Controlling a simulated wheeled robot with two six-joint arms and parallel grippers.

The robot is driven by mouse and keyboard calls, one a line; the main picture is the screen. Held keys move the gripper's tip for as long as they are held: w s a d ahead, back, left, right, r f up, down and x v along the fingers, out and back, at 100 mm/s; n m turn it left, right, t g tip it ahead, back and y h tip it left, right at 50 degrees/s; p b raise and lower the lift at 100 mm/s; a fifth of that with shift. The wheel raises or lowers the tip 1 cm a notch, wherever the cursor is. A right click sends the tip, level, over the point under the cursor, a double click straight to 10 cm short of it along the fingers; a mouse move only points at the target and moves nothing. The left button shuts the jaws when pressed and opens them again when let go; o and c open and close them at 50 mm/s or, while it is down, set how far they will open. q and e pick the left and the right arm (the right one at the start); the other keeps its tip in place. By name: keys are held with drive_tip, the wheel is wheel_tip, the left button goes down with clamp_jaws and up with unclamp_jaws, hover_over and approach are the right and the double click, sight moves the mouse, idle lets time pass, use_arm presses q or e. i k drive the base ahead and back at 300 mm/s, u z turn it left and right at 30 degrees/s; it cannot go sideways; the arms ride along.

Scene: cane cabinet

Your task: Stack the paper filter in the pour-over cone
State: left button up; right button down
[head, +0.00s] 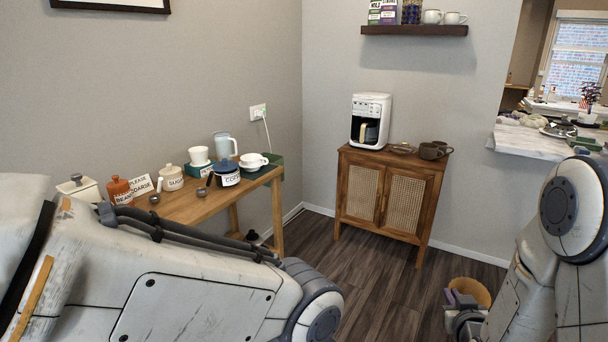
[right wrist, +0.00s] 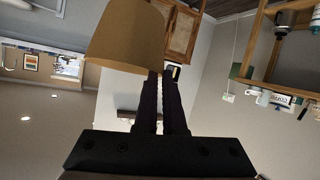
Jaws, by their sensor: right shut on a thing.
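The paper filter (head: 470,290) is a tan, tapered cup shape at the lower right of the head view. My right gripper (head: 461,298) is shut on its side wall and holds it in the air, well to the right of the wooden side table. The filter also shows large in the right wrist view (right wrist: 125,40), between the dark fingers (right wrist: 162,78). A white flared vessel (head: 199,155) stands towards the back of the side table; it may be the pour-over cone, but it is too small to be sure. My left arm crosses the foreground; its gripper is out of view.
The side table (head: 200,208) also holds a sugar jar (head: 172,177), an orange jar (head: 119,190), a blue-lidded pot (head: 227,173), a white cup (head: 253,160) and a clear pitcher (head: 225,146). Open floor lies between.

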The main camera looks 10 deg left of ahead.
sight(252, 167)
drive_tip(key=z, duration=0.6)
drive_tip(key=k, duration=0.85)
drive_tip(key=z, duration=0.5)
drive_tip(key=i, duration=1.95)
drive_tip(key=u, duration=1.05)
drive_tip(key=i, duration=0.7)
drive_tip(key=u, duration=1.45)
drive_tip(key=i, duration=0.55)
drive_tip(key=u, duration=0.4)
